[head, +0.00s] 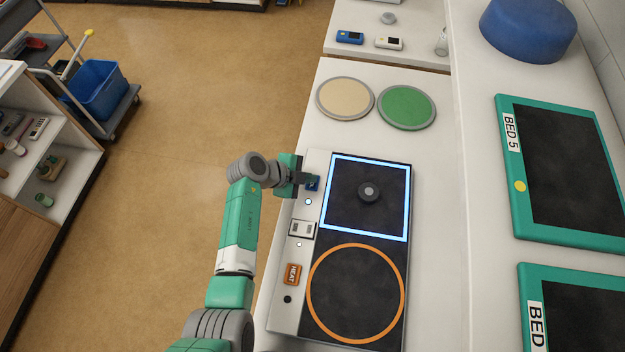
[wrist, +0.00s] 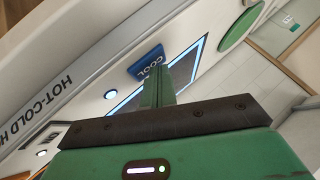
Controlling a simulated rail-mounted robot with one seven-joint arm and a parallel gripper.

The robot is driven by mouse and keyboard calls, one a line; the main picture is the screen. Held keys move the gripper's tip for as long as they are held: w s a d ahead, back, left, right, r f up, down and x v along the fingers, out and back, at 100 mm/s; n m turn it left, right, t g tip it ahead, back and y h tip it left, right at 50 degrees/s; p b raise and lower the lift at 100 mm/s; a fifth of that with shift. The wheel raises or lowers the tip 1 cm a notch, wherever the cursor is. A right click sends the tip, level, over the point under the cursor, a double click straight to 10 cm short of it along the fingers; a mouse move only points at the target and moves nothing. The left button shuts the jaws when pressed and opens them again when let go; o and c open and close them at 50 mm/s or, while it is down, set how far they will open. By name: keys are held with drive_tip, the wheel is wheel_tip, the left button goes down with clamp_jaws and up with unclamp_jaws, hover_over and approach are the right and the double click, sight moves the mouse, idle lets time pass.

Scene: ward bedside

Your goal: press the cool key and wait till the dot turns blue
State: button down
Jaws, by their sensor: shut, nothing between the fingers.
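The hot-cold unit (head: 283,318) lies on the white counter. Its blue cool key (head: 313,185) is at the far left end, partly hidden by my gripper (head: 304,182). In the wrist view the key (wrist: 146,58) reads COOL. My gripper is shut and empty, its fingertips (wrist: 158,72) right at the key; I cannot tell whether they touch it. The dot (head: 308,202) beside the key glows pale blue, and in the wrist view the dot (wrist: 110,94) is bright with a blue tint. The square cool plate (head: 340,205) has a lit light-blue border.
A dark round knobbed object (head: 369,192) sits on the square plate. The orange HEAT key (head: 292,274) and a dark dot (head: 287,299) are nearer, beside the orange-ringed round plate (head: 355,300). Beige (head: 345,97) and green (head: 406,107) discs lie beyond the unit.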

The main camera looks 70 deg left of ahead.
drive_tip(key=shift+r+p, duration=0.3)
drive_tip(key=shift+r, duration=0.45)
drive_tip(key=shift+r, duration=0.15)
drive_tip(key=shift+r+p, duration=1.55)
drive_tip(key=shift+r, duration=0.85)
drive_tip(key=shift+f, duration=0.1)
wheel_tip(320, 180, down, 2)
drive_tip(key=shift+f+b, duration=0.25)
drive_tip(key=shift+b, duration=0.65)
drive_tip(key=shift+r+p, duration=0.7)
drive_tip(key=shift+p, duration=0.55)
drive_tip(key=shift+d+r+p, duration=0.1)
drive_tip(key=shift+p, duration=0.85)
wheel_tip(320, 180, up, 5)
drive_tip(key=p, duration=0.3)
